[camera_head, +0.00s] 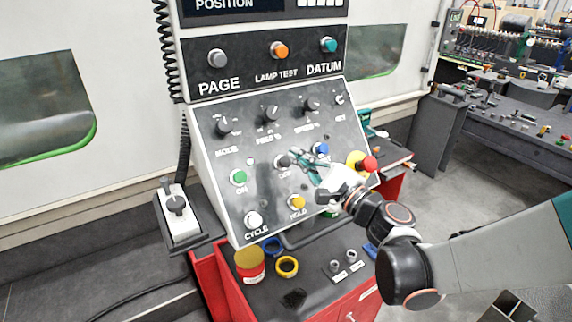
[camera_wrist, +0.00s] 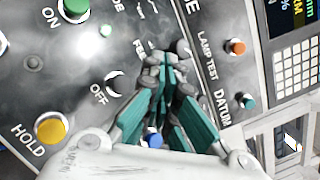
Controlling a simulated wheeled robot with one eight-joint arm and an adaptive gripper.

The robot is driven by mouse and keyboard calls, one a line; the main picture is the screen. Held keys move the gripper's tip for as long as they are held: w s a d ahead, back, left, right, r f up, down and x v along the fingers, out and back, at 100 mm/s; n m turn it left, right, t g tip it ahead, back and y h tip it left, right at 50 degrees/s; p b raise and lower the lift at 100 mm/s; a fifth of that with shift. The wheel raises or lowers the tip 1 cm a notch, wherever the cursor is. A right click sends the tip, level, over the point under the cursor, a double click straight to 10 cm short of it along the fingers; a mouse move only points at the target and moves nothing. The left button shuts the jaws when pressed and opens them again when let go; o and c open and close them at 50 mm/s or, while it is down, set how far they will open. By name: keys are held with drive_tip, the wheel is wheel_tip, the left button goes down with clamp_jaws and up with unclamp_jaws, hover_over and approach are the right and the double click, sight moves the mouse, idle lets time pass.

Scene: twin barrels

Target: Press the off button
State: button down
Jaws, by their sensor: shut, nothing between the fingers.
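The off button (camera_head: 283,161) is a small dark knob above the "OFF" label on the sloped grey control panel (camera_head: 215,165). In the wrist view the off button (camera_wrist: 117,82) sits beside its label, left of my fingers, and is not covered. My gripper (camera_head: 295,155) has teal fingers and is shut and empty. In the head view its tips are just right of the off button, close to the panel. In the wrist view my gripper (camera_wrist: 165,68) has its tips together. I cannot tell whether they touch the panel.
A green ON button (camera_head: 238,177), a yellow HOLD button (camera_head: 297,202), a blue button (camera_head: 321,149) and a red emergency knob (camera_head: 369,164) surround the area. Rotary knobs (camera_head: 270,113) stick out above.

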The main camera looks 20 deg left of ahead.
sight(284, 162)
drive_tip(key=shift+w+a+f+b, duration=0.65)
drive_tip(key=shift+w+a+f, duration=0.1)
drive_tip(key=shift+a+f, duration=0.15)
drive_tip(key=shift+w+a+f+b, duration=0.6)
drive_tip(key=shift+w+a+f, duration=0.15)
drive_tip(key=shift+a+f, duration=0.15)
drive_tip(key=shift+f, duration=0.1)
drive_tip(key=shift+w+a+f+b, duration=0.15)
drive_tip(key=shift+w+a+b, duration=0.1)
drive_tip(key=shift+b, duration=0.15)
drive_tip(key=shift+w+a+f+b, duration=0.2)
drive_tip(key=shift+a+f+b, duration=0.1)
drive_tip(key=shift+b, duration=0.1)
idle(1.0)
drive_tip(key=shift+d+r, duration=0.1)
drive_tip(key=shift+s+d+r, duration=0.45)
drive_tip(key=shift+s, duration=0.05)
idle(0.5)
